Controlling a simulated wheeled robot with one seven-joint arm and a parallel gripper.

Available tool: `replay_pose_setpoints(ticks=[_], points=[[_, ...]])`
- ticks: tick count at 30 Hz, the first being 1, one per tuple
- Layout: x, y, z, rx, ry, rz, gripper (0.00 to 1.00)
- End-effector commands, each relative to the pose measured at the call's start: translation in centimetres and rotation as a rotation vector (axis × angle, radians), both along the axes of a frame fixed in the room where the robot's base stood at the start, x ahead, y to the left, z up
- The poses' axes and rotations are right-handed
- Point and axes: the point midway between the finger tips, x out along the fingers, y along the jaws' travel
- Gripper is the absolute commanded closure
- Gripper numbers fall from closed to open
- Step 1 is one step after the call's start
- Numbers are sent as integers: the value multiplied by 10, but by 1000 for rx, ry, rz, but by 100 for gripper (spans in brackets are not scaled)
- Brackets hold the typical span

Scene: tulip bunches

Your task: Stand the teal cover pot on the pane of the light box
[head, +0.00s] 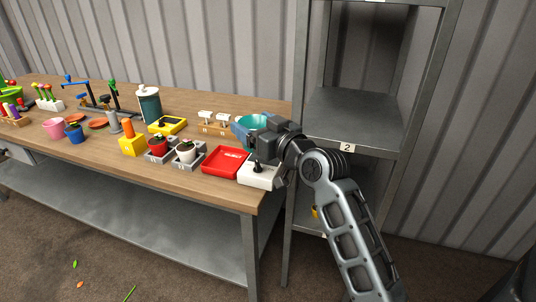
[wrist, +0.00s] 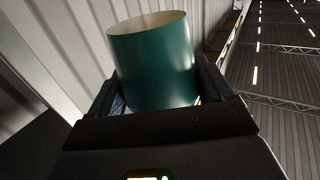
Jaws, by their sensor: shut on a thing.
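The teal cover pot (head: 249,122) is in my gripper (head: 264,130), above the right end of the workbench. In the wrist view the pot (wrist: 155,60) fills the space between the two fingers, its pale rim at the top. My gripper is shut on it.
A red tray (head: 225,162) and a white box with a black lever (head: 259,174) lie near the front right edge. Two potted plants, an orange-topped yellow block (head: 131,144) and a lidded dark canister (head: 149,105) stand nearby. A metal shelf (head: 352,118) stands right.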

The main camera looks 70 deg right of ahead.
Motion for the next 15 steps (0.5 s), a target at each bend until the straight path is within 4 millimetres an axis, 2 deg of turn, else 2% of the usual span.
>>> replay_pose_setpoints(ticks=[3,6,8,15], points=[[-12,-8,10,-1,-2,-24,55],[-14,-16,9,0,-1,-31,55],[-12,-23,4,2,-1,-32,55],[3,-70,-26,3,-4,-32,55]])
